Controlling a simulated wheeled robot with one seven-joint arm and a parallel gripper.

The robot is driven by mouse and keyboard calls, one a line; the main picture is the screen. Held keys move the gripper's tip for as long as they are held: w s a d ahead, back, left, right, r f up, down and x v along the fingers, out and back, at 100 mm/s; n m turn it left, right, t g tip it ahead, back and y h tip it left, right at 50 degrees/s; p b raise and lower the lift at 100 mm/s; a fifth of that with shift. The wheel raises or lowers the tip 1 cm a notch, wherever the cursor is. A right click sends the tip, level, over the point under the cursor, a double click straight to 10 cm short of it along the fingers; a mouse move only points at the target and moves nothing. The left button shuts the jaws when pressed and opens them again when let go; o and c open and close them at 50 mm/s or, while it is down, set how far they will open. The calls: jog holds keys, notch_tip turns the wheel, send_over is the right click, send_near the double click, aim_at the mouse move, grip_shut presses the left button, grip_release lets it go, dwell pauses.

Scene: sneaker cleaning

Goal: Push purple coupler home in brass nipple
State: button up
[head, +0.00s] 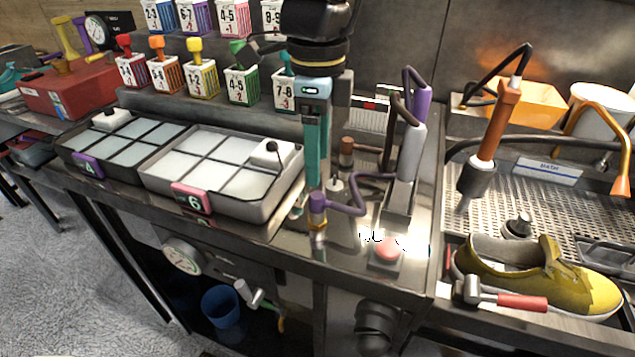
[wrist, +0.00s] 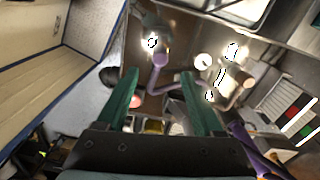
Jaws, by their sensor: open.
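The purple coupler (head: 318,204) stands upright at the end of a purple hose (head: 347,209) near the front of the steel counter. A small metallic piece, seemingly the brass nipple (head: 319,237), shows directly below it; I cannot tell how deep the coupler sits. My gripper (head: 315,187) points down just above the coupler in the head view, its teal fingers empty. In the wrist view my gripper (wrist: 160,76) is open, its two fingers spread apart. There the coupler (wrist: 161,57) lies just beyond the fingertips, between their lines, with the hose bending away to the right.
A red button (head: 387,250) sits on the counter to the right of the coupler. A stand with a grey handle (head: 411,152) rises behind it. Trays with grey cells (head: 236,205) lie to the left. A yellow sneaker (head: 535,272) and a red-handled hammer (head: 510,299) are at right.

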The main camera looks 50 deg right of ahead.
notch_tip(320, 180, up, 2)
jog(key=shift+r, duration=0.1)
dwell(0.6)
jog(key=w+a+f+n, duration=0.2)
jog(key=w+a+n, duration=0.55)
jog(key=w, duration=0.35)
jog(key=w+a+f+n, duration=0.3)
jog(key=w+a+n, duration=0.45)
jog(key=w, duration=0.35)
jog(key=w+a+f+n, duration=0.1)
jog(key=w+a+n, duration=0.1)
jog(key=a+n, duration=0.5)
jog(key=w+a+f+n+t, duration=0.1)
jog(key=a+n, duration=0.6)
jog(key=a, duration=1)
jog(key=shift+w+a+f+n+t, duration=0.3)
jog(key=shift+w+f, duration=0.5)
jog(key=shift+w, duration=0.45)
